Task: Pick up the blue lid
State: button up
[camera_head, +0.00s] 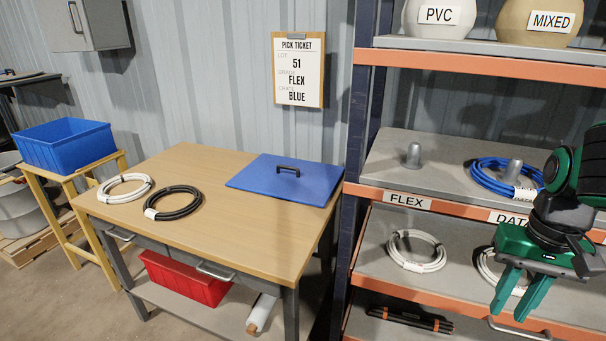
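The blue lid (263,184) is a flat blue panel with a black handle (288,171) on top. It lies on the right back part of the wooden workbench (217,236). My gripper (518,304) is at the right of the view, in front of the shelving. Its two green fingers point down and are apart, with nothing seen held between them. It is well to the right of the lid and apart from it.
A white cable coil (124,188) and a black coil (173,203) lie on the bench's left side. A blue crate (64,146) stands on a stand at left. A red crate (184,279) sits under the bench. An orange-edged shelf (472,208) is at right.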

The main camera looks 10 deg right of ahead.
aim_at(295, 180)
jog(key=u, duration=0.2)
jog(key=i, duration=0.95)
jog(key=u, duration=0.55)
